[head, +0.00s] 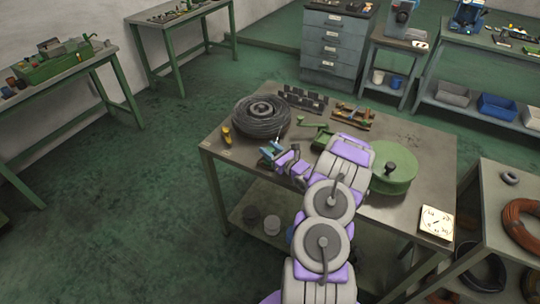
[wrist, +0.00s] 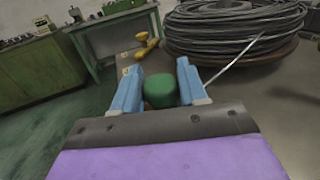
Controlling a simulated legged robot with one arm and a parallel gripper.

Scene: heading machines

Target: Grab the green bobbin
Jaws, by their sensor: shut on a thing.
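The green bobbin (wrist: 159,93) sits between the two blue fingers of my gripper (wrist: 160,76) in the wrist view. My gripper is shut on it, with one finger on each side. Its lower part is hidden behind the gripper body. In the head view my gripper (head: 269,152) is at the left front part of the metal table (head: 230,160); I cannot make out the bobbin clearly there.
A large coil of dark wire (head: 262,117) lies behind the gripper, with a yellow tool (head: 227,135) to its left. A green round machine part (head: 392,170) and a white dial (head: 437,222) are on the table's right. Green floor is free at left.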

